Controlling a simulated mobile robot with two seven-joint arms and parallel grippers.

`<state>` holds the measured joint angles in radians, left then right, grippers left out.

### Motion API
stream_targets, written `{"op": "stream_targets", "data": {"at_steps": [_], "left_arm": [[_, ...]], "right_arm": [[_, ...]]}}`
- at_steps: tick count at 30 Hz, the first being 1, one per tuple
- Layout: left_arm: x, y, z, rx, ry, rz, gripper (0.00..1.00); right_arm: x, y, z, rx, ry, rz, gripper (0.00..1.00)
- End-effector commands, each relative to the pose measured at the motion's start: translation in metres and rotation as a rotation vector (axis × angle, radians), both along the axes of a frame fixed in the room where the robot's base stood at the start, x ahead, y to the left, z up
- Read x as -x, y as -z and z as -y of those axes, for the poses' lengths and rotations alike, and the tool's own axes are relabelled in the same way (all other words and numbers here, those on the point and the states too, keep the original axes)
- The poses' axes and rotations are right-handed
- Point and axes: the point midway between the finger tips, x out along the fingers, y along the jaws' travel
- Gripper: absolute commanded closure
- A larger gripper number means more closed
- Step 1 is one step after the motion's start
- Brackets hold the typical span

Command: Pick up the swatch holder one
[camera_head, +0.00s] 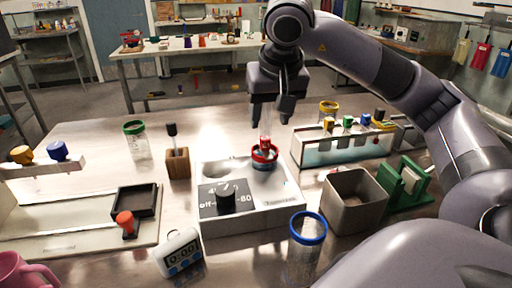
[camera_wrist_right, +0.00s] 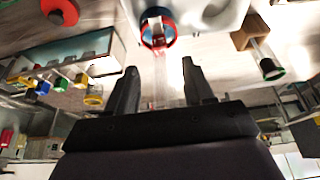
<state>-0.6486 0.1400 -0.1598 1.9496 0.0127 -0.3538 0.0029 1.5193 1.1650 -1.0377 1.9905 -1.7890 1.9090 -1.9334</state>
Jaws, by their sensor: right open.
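A slim upright piece, clear above and red and white lower down, looks like the swatch holder (camera_head: 265,139). It stands in a red-rimmed vessel (camera_head: 264,158) set in the top of a white heater box (camera_head: 268,217). My right gripper (camera_head: 268,119) is open, pointing down above it. In the right wrist view the piece (camera_wrist_right: 160,85) reaches up between the two open fingers (camera_wrist_right: 159,68), with space on both sides. The red and blue vessel rim (camera_wrist_right: 171,32) lies beyond the fingertips. The left gripper is not in view.
A rack trough (camera_head: 340,152) with several coloured knobs stands at the right. A grey metal bin (camera_head: 353,204), a blue-rimmed jar (camera_head: 308,228), a timer (camera_head: 180,252), a wooden block (camera_head: 178,163) and a green-rimmed jar (camera_head: 137,142) surround the heater. The table's back left is clear.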

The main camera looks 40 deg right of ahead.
Motion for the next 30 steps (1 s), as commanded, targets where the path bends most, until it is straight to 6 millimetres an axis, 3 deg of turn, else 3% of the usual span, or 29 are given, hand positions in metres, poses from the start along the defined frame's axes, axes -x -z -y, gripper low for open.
{"op": "stream_targets", "data": {"at_steps": [15, 23, 24, 28, 29, 30], "left_arm": [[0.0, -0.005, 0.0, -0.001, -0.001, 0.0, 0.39], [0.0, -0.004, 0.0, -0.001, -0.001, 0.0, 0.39], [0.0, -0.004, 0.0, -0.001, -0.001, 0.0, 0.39], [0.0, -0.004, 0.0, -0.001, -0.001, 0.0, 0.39], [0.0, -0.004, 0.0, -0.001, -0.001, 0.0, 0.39], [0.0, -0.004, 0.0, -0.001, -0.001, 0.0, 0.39]], "right_arm": [[-0.023, 0.058, 0.014, 0.001, 0.001, -0.003, 0.48], [-0.025, 0.063, 0.014, 0.0, 0.0, -0.001, 0.48], [-0.025, 0.063, 0.014, 0.0, 0.0, -0.001, 0.51], [-0.025, 0.062, 0.014, -0.001, 0.001, -0.001, 0.93], [-0.025, 0.062, 0.014, -0.001, 0.001, -0.001, 1.0], [-0.025, 0.062, 0.014, -0.001, 0.001, -0.001, 1.0]]}}
